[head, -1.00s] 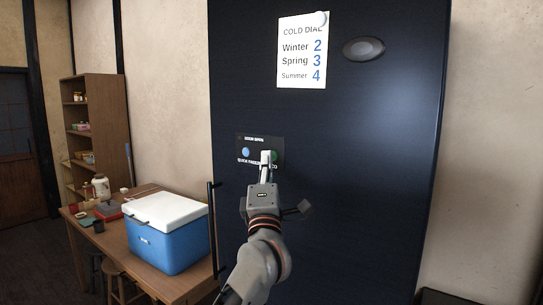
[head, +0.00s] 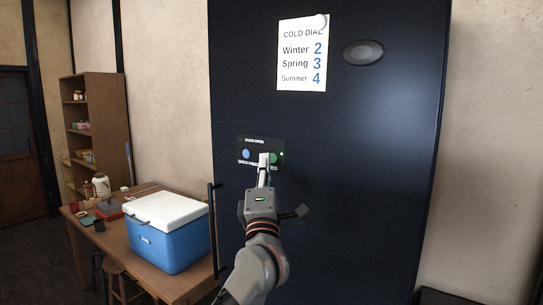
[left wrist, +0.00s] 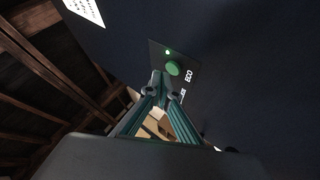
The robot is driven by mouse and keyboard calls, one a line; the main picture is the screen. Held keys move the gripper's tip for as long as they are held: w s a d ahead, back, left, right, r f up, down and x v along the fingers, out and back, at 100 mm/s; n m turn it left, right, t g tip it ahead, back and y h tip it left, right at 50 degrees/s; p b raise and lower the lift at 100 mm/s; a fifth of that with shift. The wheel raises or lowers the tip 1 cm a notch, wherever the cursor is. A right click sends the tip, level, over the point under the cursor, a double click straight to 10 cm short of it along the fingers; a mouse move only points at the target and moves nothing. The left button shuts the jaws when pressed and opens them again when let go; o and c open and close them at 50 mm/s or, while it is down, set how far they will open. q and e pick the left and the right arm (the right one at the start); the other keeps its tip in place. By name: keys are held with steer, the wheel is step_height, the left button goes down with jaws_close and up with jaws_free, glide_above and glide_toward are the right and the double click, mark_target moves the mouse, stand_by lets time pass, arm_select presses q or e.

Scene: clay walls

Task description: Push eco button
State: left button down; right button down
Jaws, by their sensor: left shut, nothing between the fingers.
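The green ECO button (head: 273,157) is on the dark control panel (head: 262,143) of a tall dark fridge (head: 340,190). A small light beside the button is lit. In the left wrist view the round green button (left wrist: 172,68) shows with the word ECO next to it and a lit green light (left wrist: 167,52). My left gripper (head: 264,160) is shut and empty, its fingertips just in front of the panel, left of and partly over the button. In the wrist view its fingertips (left wrist: 158,85) are close to the button; I cannot tell if they touch. My right gripper is not in view.
A blue quick-freeze button (head: 246,154) is on the panel's left. The fridge has a vertical handle (head: 213,230) at its left edge. A blue cooler with white lid (head: 170,240) stands on a wooden table at left. A paper note (head: 302,55) hangs above.

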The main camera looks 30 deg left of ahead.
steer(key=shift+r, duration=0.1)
